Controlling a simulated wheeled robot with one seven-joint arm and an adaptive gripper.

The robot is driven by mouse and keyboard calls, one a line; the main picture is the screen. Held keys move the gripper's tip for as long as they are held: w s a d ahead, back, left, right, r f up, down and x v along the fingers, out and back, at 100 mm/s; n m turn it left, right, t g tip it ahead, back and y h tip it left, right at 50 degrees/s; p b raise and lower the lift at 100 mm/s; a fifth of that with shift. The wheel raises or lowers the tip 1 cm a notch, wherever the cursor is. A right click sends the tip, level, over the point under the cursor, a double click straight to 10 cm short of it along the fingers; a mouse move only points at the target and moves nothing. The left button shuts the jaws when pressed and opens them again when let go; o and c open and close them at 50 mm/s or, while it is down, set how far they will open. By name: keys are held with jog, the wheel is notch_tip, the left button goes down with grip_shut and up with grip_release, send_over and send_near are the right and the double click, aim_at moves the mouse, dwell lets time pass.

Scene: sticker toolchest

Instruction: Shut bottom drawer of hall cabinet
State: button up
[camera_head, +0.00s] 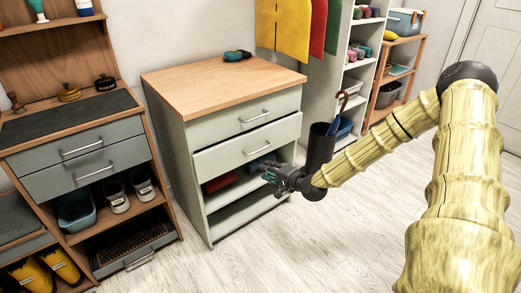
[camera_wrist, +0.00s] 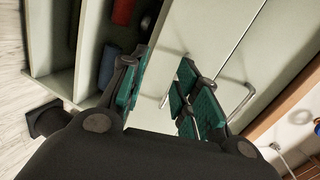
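The pale green cabinet with a wooden top (camera_head: 222,88) stands in the middle of the head view. Its top drawer (camera_head: 243,117) looks flush. The lower drawer (camera_head: 246,146) juts out a little, with a dark gap above it. My gripper (camera_head: 276,178) is just in front of and below this drawer, at the right side. In the wrist view my gripper (camera_wrist: 160,95) is open, with its green-padded fingers apart before the pale drawer front (camera_wrist: 198,35). A thin bar, probably the lower handle, shows between the fingers; contact cannot be told. The upper handle (camera_wrist: 241,100) shows to the right.
Below the drawers are open shelves with red and blue items (camera_head: 220,183). A dark umbrella bin (camera_head: 321,147) stands close right of the cabinet. A wooden unit with grey drawers (camera_head: 83,160) stands left. The floor (camera_head: 300,250) in front is clear.

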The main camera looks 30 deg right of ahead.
jog(key=m+t, duration=0.2)
send_near(261, 150)
jog(key=shift+h, duration=0.3)
jog(key=shift+w+a+f+b, duration=0.25)
jog(key=shift+w+b, duration=0.25)
jog(key=shift+w, duration=1.2)
jog(key=shift+w+a+f+b, duration=0.15)
jog(key=shift+w+f+b, duration=0.25)
jog(key=shift+w, duration=1.3)
jog(key=shift+w+a+f+b, duration=0.25)
jog(key=shift+w+b, duration=0.3)
jog(key=shift+w, duration=1.15)
grip_shut()
